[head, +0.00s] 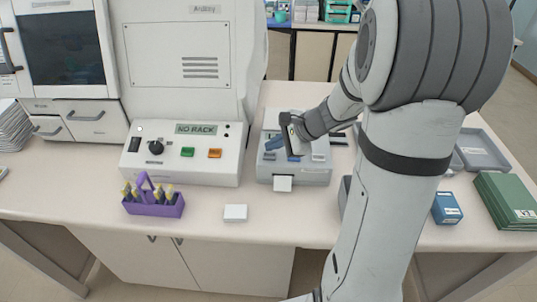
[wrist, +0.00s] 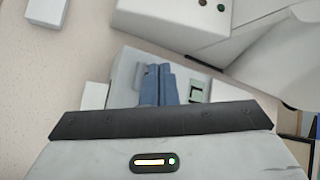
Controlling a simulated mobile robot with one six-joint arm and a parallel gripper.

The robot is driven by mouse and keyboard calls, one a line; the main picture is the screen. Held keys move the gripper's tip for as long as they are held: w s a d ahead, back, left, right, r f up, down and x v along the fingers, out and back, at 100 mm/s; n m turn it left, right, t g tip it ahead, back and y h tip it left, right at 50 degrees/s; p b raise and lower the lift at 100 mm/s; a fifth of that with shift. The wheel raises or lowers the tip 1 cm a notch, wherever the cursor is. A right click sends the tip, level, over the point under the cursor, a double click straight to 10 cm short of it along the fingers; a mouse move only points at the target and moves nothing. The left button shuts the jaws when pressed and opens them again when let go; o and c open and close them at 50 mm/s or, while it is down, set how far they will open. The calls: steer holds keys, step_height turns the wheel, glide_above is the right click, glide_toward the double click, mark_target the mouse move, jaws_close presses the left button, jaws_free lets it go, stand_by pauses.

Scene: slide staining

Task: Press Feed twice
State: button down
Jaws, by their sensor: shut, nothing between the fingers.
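In the head view a small grey-white machine (head: 310,174) with a white slip (head: 283,184) at its front stands right of the large stainer. My gripper (head: 272,145) is over its top panel, with its blue fingers together and empty. In the wrist view the shut fingers (wrist: 158,72) lie over the machine's panel (wrist: 125,75). A grey key shows just left of the fingertips and a small dark display (wrist: 197,92) to their right. I cannot read any Feed label, and I cannot tell whether the fingertips touch a key.
The large machine (head: 185,158) left of it shows "NO RACK" and has green and orange buttons. A purple rack (head: 153,206) with bottles and a white box (head: 235,213) stand in front. A blue box (head: 447,208), green folders (head: 507,199) and grey trays (head: 480,148) are at right.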

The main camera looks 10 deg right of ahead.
mark_target(274, 156)
steer(key=shift+f, duration=0.2)
steer(key=shift+f+b, duration=0.3)
steer(key=shift+b, duration=0.3)
steer(key=shift+f+b, duration=0.3)
steer(key=shift+b, duration=0.05)
stand_by(0.4)
stand_by(0.4)
steer(key=shift+r+p, duration=0.5)
steer(key=shift+r, duration=0.25)
steer(key=shift+r+p, duration=1.85)
steer(key=shift+r, duration=0.75)
steer(key=shift+f, duration=0.1)
